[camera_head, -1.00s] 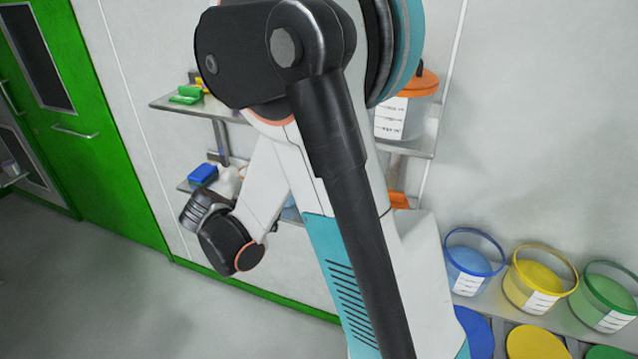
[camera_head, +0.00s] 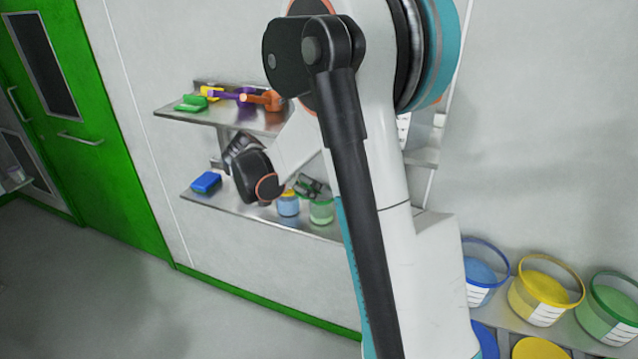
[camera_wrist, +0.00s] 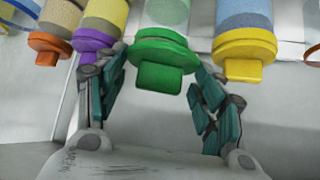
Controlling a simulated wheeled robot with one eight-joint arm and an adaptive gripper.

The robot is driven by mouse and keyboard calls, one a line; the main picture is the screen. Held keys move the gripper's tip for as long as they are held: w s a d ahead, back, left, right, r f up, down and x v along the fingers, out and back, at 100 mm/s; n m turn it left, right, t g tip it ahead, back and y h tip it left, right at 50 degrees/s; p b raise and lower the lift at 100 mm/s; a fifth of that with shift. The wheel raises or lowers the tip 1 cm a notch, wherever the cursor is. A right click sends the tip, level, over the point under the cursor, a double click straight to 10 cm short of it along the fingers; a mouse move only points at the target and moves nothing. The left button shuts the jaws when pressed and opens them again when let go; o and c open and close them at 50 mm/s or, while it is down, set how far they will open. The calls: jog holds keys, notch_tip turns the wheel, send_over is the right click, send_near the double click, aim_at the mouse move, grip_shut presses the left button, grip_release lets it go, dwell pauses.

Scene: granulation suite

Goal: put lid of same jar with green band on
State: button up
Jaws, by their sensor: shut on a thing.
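My gripper (camera_wrist: 162,60) has its teal fingers on both sides of a green lid (camera_wrist: 165,47) with a square knob and is shut on it. A pale green jar (camera_wrist: 167,11) is right behind the lid in the wrist view; I cannot tell whether the lid is seated on it. In the head view my gripper (camera_head: 313,187) is at the lower shelf, just above the green jar (camera_head: 321,211). A jar with blue contents and a yellow lid (camera_head: 288,203) stands to its left; its yellow lid also shows in the wrist view (camera_wrist: 244,48).
Jars with an orange lid (camera_wrist: 49,45) and a purple lid (camera_wrist: 95,45) are close on the left in the wrist view. A blue item (camera_head: 206,182) lies on the lower shelf. The upper shelf (camera_head: 222,112) holds coloured items. Open buckets (camera_head: 543,290) stand at right.

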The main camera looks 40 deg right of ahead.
jog(key=shift+w+d, duration=0.1)
jog(key=shift+d, duration=0.75)
jog(key=d, duration=0.1)
jog(key=d+f, duration=0.1)
jog(key=d+b, duration=0.1)
jog(key=d, duration=0.1)
jog(key=shift+w+f, duration=0.2)
jog(key=shift+w, duration=0.1)
jog(key=shift+f+b, duration=0.45)
jog(key=shift+f, duration=0.2)
jog(key=o, duration=1)
